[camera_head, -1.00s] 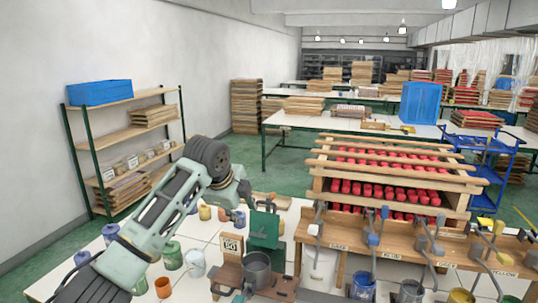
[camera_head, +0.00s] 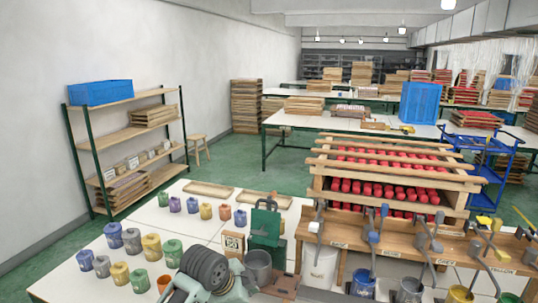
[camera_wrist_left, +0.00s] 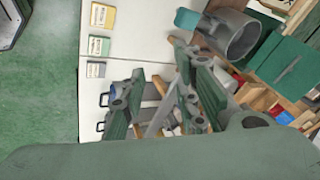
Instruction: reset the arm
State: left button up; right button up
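My left arm (camera_head: 205,270) shows low at the bottom centre of the head view, in front of the white table. Its gripper is hidden there. My right gripper is in neither view.
Several paint pots (camera_head: 151,246) stand on the white table (camera_head: 195,230) at left. A green stand (camera_head: 265,228) and a number sign (camera_head: 233,244) are near the metal pot. The wooden bench (camera_head: 400,238) with clamps and a rack of red pieces (camera_head: 385,188) are at right.

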pick_arm(q)
jog(key=s+a+f+n, duration=0.3)
jog(key=s+f, duration=0.1)
jog(key=s, duration=0.4)
jog(key=s+a+f+n+g+y, duration=0.1)
jog(key=s+a+f+n, duration=0.25)
jog(key=s, duration=0.55)
jog(key=s+a+f+n, duration=0.2)
jog(key=s+f+n, duration=0.2)
jog(key=s, duration=0.4)
jog(key=s+a+r+n+y, duration=0.15)
jog(key=s+a+n, duration=0.35)
jog(key=s, duration=0.5)
notch_tip(320, 180, down, 34)
jog(key=s+m+g+b, duration=0.1)
jog(key=s+g+b, duration=0.1)
jog(key=b, duration=0.5)
jog(key=s+a+f+b, duration=0.2)
jog(key=s+f, duration=0.6)
jog(key=f, duration=0.2)
jog(key=s+a+f+g+b, duration=0.1)
jog(key=s+f+b, duration=0.2)
jog(key=s+f, duration=0.5)
notch_tip(320, 180, down, 3)
jog(key=shift+s+a, duration=0.35)
jog(key=shift+s, duration=0.05)
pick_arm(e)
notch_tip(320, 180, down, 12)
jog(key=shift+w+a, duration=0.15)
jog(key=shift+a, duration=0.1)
